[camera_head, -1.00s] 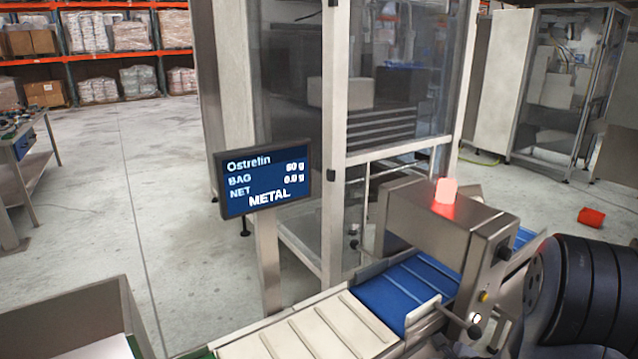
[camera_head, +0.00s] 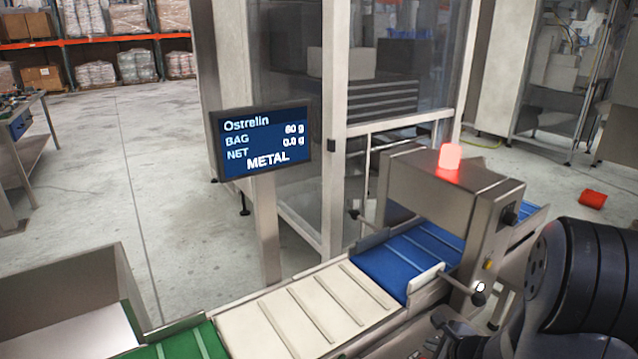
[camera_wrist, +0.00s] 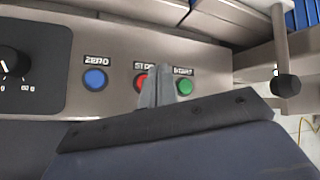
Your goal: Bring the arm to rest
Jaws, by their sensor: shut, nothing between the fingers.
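My gripper (camera_wrist: 159,72) shows in the wrist view, its fingers together and empty. It is over a metal control panel (camera_wrist: 112,50). The fingertips cover part of the red button (camera_wrist: 141,83) and its label. The green button (camera_wrist: 184,86) is just to their right, and the blue button (camera_wrist: 94,80) under the ZERO label is to their left. I cannot tell whether the fingers touch the panel. In the head view my dark arm (camera_head: 590,275) fills the lower right, and the gripper's fingers cannot be made out there.
A metal detector arch (camera_head: 445,190) with a lit red lamp (camera_head: 450,157) spans the blue belt (camera_head: 405,262). A white cleated belt (camera_head: 290,325) and green belt (camera_head: 195,345) lie left of it. A screen (camera_head: 260,140) reads METAL. A black knob (camera_wrist: 286,86) sticks out near the gripper.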

